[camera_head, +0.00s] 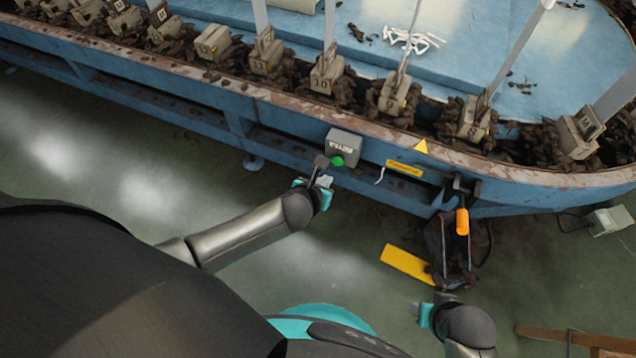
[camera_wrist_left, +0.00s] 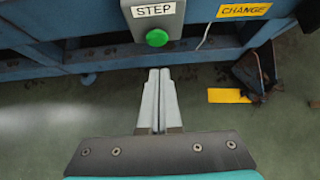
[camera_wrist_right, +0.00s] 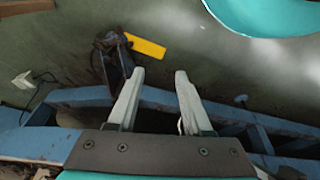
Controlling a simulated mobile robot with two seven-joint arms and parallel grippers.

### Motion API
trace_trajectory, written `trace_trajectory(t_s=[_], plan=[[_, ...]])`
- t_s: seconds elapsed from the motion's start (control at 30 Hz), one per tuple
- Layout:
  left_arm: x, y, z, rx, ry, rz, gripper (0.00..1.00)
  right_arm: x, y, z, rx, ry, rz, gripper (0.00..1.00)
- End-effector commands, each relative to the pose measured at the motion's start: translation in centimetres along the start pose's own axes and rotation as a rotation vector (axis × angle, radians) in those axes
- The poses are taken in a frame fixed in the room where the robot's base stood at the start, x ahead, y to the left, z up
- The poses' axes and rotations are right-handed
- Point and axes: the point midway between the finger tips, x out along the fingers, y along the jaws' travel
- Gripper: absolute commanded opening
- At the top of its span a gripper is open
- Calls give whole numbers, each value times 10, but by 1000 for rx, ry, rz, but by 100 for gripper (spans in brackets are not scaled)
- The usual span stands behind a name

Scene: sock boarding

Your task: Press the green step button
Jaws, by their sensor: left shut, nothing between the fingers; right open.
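The green step button (camera_head: 337,160) sits on the lower front of a grey box (camera_head: 344,147) fixed to the side of the blue machine. In the left wrist view the green button (camera_wrist_left: 157,38) is below a white STEP label on the box (camera_wrist_left: 152,22). My left gripper (camera_head: 321,164) is shut and empty, close to the button in the head view. In the left wrist view its fingertips (camera_wrist_left: 159,72) are just below the button, with a visible gap. My right gripper (camera_wrist_right: 158,74) is open and empty, away from the button.
A yellow CHANGE label (camera_head: 404,168) is right of the box. An orange handle (camera_head: 462,222) sticks out from the machine's edge. Numbered blocks (camera_head: 327,75) with upright posts line the machine's rim.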

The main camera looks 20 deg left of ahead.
Motion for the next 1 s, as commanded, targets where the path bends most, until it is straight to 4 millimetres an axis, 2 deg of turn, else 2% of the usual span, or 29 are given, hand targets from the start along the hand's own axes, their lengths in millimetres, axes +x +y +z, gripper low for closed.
trace_trajectory(t_s=[0.1,0.53,1.0], plan=[[-13,0,1,0,2,-1,0,9,0,10,-1,-23,-1,50],[-47,-1,0,1,2,-1,0,42,6,43,-8,-56,8,50],[-59,-1,-1,0,2,0,0,55,11,55,-11,-56,14,50]])
